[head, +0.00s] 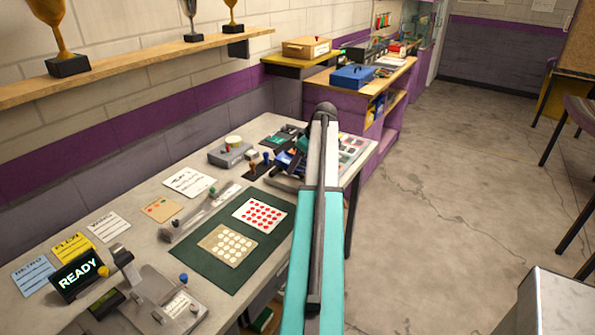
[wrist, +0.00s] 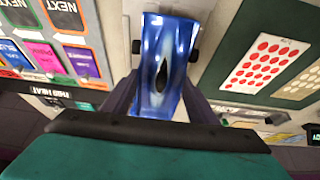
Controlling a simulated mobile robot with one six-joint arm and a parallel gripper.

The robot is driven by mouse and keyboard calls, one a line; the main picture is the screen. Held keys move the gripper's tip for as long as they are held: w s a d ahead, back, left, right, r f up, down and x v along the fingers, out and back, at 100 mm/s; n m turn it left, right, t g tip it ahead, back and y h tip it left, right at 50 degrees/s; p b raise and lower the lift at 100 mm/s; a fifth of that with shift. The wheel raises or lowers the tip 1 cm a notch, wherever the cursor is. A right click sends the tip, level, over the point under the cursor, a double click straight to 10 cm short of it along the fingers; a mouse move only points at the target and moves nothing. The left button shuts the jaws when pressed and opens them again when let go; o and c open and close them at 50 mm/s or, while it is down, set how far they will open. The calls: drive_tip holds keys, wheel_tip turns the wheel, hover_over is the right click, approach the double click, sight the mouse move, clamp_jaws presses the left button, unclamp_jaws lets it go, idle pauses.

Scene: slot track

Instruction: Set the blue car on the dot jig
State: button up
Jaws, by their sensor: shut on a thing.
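The blue car (wrist: 160,85) is glossy, with a dark oval on top. In the wrist view it sits between the two fingers of my gripper (wrist: 165,50), which is shut on it. In the head view my gripper (head: 287,165) is over the far right part of the workbench, partly behind my arm, and the car is hard to make out there. No part is plainly labelled as the dot jig. A red-dot sheet (head: 263,215) and a tan card with white dots (head: 227,245) lie on a green mat. A small tan board with coloured dots (head: 161,208) lies to their left.
A long metal rail (head: 203,212) lies left of the mat (head: 195,257). A grey box with a knob (head: 230,155) stands farther back. A READY display (head: 76,274) and a grey machine (head: 160,305) stand at the near left. Coloured cards (wrist: 85,65) lie left of my gripper.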

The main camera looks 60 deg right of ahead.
sight(297, 169)
drive_tip(key=shift+w+d, duration=0.15)
drive_tip(key=shift+d, duration=0.1)
drive_tip(key=shift+d+f, duration=0.1)
drive_tip(key=shift+f+p, duration=0.8)
drive_tip(key=shift+f, duration=0.85)
drive_tip(key=shift+f+b, duration=0.35)
drive_tip(key=shift+f, duration=0.2)
drive_tip(key=o, duration=1.3)
drive_tip(key=shift+r, duration=0.1)
